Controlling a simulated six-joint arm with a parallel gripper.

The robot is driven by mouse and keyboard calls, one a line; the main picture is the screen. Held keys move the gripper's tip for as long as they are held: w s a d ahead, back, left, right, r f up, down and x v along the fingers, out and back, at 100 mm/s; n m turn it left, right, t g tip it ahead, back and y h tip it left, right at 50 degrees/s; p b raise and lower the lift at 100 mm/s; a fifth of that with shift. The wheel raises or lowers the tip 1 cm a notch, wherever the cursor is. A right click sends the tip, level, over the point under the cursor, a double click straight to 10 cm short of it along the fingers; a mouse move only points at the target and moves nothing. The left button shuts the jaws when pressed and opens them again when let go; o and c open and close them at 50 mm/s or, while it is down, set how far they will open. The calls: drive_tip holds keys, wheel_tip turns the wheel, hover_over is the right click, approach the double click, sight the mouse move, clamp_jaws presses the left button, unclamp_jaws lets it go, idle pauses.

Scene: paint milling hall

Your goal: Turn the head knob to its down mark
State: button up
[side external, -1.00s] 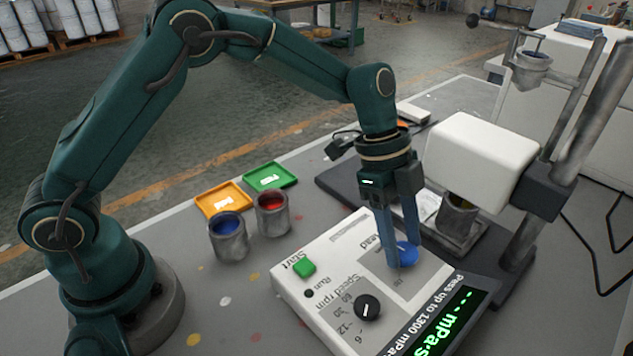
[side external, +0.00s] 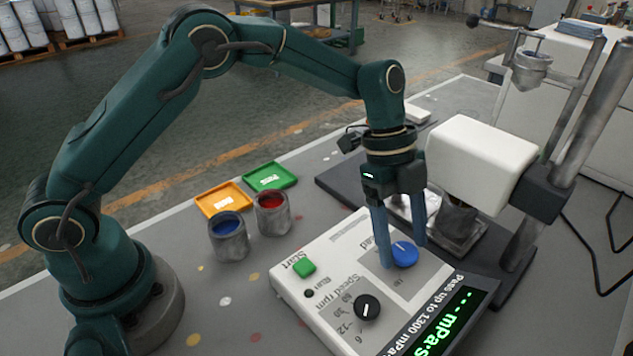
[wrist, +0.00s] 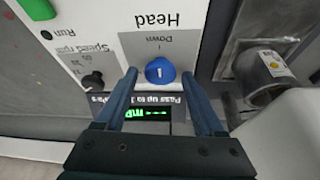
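The blue head knob (side external: 405,254) sits on the white control panel, in a grey patch beside the "Head" lettering. In the wrist view the knob (wrist: 160,71) shows a short white line, roughly in line with the "Down" label (wrist: 166,41) printed just above it. I cannot tell which end of the line is the pointer. My gripper (side external: 403,256) points down over the panel with one finger on each side of the knob. In the wrist view the fingers (wrist: 160,75) are spread, with gaps between them and the knob. Nothing is held.
The panel also carries a black speed knob (side external: 367,307), a green start button (side external: 304,267) and a lit green display (side external: 446,318). The white instrument head (side external: 480,165) stands close behind my gripper. Paint cups, blue (side external: 228,237) and red (side external: 272,213), stand left.

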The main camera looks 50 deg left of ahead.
idle(0.3)
drive_tip(key=shift+v, duration=2.55)
drive_tip(key=shift+w+r, duration=0.1)
drive_tip(key=shift+r, duration=0.15)
drive_tip(key=s+a+r+n+t+y, duration=0.1)
drive_tip(key=s+a+r+n+t, duration=0.5)
drive_tip(key=r, duration=0.6)
drive_tip(key=s+a+f+n+y, duration=0.1)
drive_tip(key=s+a+f+n, duration=0.2)
drive_tip(key=s+n, duration=0.3)
drive_tip(key=s+a+f+n+y, duration=0.2)
drive_tip(key=s+a+f+n, duration=0.2)
drive_tip(key=s+a+n, duration=0.1)
drive_tip(key=s+n, duration=0.1)
drive_tip(key=n, duration=0.1)
drive_tip(key=shift+n+y, duration=0.3)
drive_tip(key=shift+n, duration=0.1)
